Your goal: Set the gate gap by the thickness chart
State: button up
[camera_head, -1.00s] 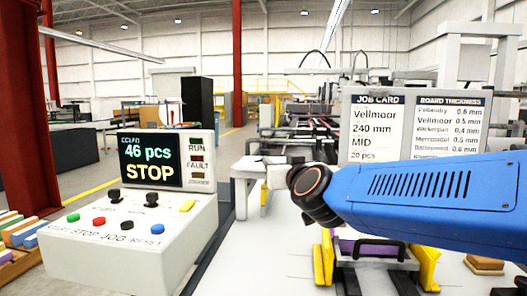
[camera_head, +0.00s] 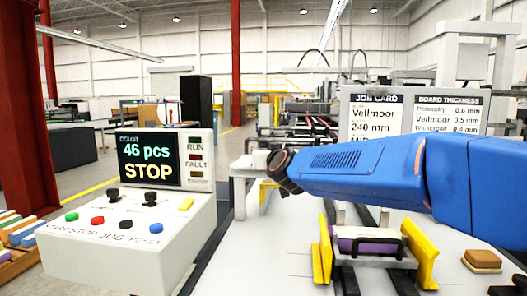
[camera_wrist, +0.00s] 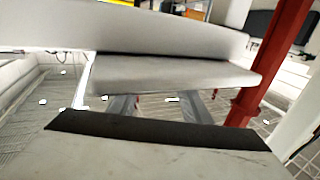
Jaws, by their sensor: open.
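The board thickness chart (camera_head: 447,112) stands at the right of the head view and reads Vellmoor 0.5 mm; my arm hides its lower rows. Beside it the job card (camera_head: 375,115) shows Vellmoor and 240 mm. A white bracket-like part (camera_head: 240,190) of the machine stands at the table's left side; I cannot tell whether it is the gate. The dark end of my arm is at its right, and my fingertips are hidden there. In the wrist view, a grey piece with a black edge, likely part of my gripper (camera_wrist: 155,135), faces pale grey bars (camera_wrist: 170,75). I see nothing held.
The control console (camera_head: 130,225) at left shows 46 pcs and STOP. Yellow guides (camera_head: 427,262) flank a purple stack (camera_head: 365,246) on the white table. A red column (camera_head: 25,110) stands at far left.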

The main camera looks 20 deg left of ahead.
jog(key=shift+w+a, duration=0.4)
jog(key=shift+w, duration=0.1)
jog(key=shift+c, duration=0.2)
jog(key=c, duration=1)
jog(key=shift+m+t+h, duration=1)
jog(key=shift+m+h, duration=0.3)
jog(key=shift+h, duration=0.5)
jog(key=m+h, duration=0.1)
jog(key=h, duration=0.1)
jog(key=m+t+h, duration=0.1)
jog(key=shift+a+f+m+h, duration=0.1)
jog(key=shift+a+m+h, duration=0.05)
jog(key=shift+m+h, duration=1.85)
jog(key=shift+h, duration=1.4)
